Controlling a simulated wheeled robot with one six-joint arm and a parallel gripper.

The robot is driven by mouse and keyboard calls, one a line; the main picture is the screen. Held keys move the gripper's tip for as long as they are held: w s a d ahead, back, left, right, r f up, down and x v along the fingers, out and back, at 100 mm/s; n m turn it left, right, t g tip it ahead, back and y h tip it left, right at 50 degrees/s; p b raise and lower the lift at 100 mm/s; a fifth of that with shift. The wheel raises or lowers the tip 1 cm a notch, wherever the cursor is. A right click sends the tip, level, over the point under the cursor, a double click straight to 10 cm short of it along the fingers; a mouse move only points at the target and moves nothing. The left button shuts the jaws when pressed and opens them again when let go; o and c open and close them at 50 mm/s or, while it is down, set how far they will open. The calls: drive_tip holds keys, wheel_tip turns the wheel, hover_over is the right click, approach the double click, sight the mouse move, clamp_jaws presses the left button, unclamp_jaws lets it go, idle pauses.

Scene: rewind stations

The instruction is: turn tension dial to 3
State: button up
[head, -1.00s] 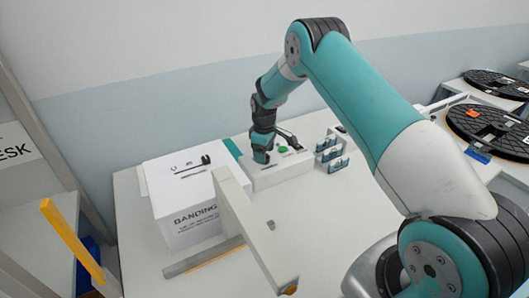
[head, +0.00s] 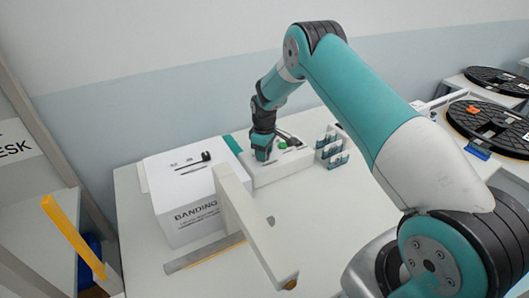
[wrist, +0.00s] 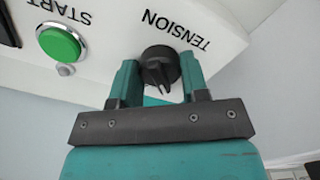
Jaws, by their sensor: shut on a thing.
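The black tension dial (wrist: 160,66) sits on the white control panel (wrist: 115,30), beside the printed word TENSION. My gripper (wrist: 160,80) has one teal finger on each side of the dial and is shut on it. The dial's ridge points toward the palm, at the bottom of the wrist view. No numbers around the dial can be made out. In the head view my gripper (head: 262,153) is at the control box (head: 285,165), and the dial is hidden there.
A green START button (wrist: 58,42) is beside the dial. A white BANDING box (head: 185,205) stands left of the control box, with a white upright panel (head: 250,235) in front. Small teal holders (head: 332,150) stand right. Bare table lies in front of the control box.

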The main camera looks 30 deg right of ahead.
drive_tip(key=m+b, duration=0.3)
drive_tip(key=m, duration=0.1)
drive_tip(key=shift+f, duration=0.15)
drive_tip(key=m+b, duration=0.2)
drive_tip(key=m, duration=0.2)
drive_tip(key=m+b, duration=0.1)
drive_tip(key=m, duration=0.4)
drive_tip(key=shift+r+m+b, duration=0.2)
drive_tip(key=shift+m+b, duration=0.5)
drive_tip(key=shift+m, duration=1.6)
drive_tip(key=o, duration=0.9)
drive_tip(key=shift+r, duration=0.1)
